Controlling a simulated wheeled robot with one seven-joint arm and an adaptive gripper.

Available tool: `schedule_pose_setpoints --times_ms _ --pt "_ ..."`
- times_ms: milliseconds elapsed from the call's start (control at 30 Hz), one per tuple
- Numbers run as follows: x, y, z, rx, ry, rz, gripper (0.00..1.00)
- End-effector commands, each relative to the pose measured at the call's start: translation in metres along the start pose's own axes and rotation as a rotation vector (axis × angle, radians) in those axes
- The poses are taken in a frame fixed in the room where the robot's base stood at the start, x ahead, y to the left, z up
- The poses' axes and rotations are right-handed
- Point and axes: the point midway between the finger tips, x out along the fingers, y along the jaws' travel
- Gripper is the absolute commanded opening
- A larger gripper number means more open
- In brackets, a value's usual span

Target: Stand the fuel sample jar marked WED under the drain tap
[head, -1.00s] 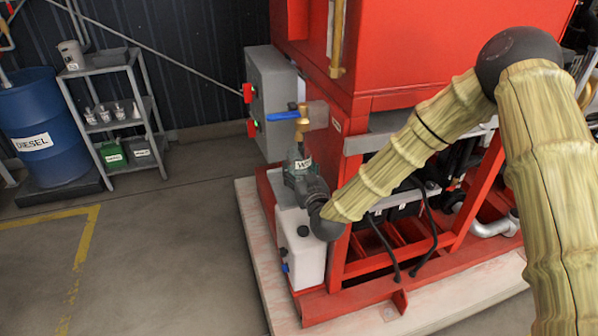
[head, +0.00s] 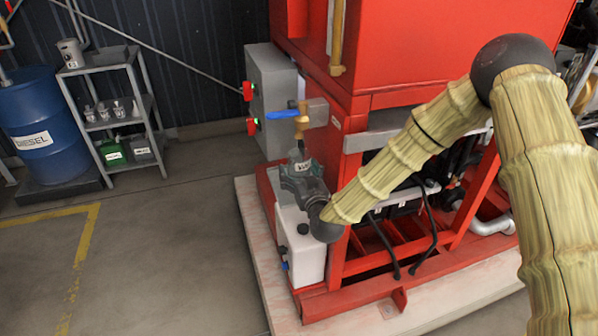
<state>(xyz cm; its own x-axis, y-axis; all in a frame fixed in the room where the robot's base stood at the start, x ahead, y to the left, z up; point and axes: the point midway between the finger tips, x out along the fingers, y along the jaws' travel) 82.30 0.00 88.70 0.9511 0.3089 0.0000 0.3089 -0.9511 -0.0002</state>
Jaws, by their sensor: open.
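The fuel sample jar (head: 302,158) is a small clear jar with a white label in the head view. Its lettering is too small to read surely now. It appears upright, directly below the brass drain tap (head: 302,124) with the blue lever. My gripper (head: 295,173) is open around the lower part of the jar, reaching in from the right. Its fingers hide the jar's base, so I cannot tell exactly how it rests on the white tank (head: 303,258) below.
A grey shelf rack (head: 128,117) at the left holds several other small jars (head: 104,112) and a green can (head: 112,153). A blue diesel drum (head: 40,120) stands beside it. The red pump frame (head: 345,290) is close to my arm. The floor at left is clear.

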Motion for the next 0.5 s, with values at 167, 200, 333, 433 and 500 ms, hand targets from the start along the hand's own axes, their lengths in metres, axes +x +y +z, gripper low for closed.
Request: schedule_pose_setpoints --times_ms 167,200,333,433,500 --pt "-0.007 0.0 -0.001 0.0 -0.001 -0.001 0.79" --pt "-0.011 -0.001 -0.001 0.0 -0.002 -0.001 0.79" --pt "-0.033 -0.001 0.0 0.0 -0.002 -0.002 0.79" --pt "-0.052 0.0 0.0 0.0 -0.002 -0.001 0.79" --pt "-0.065 0.0 0.0 0.0 -0.002 -0.001 0.79"
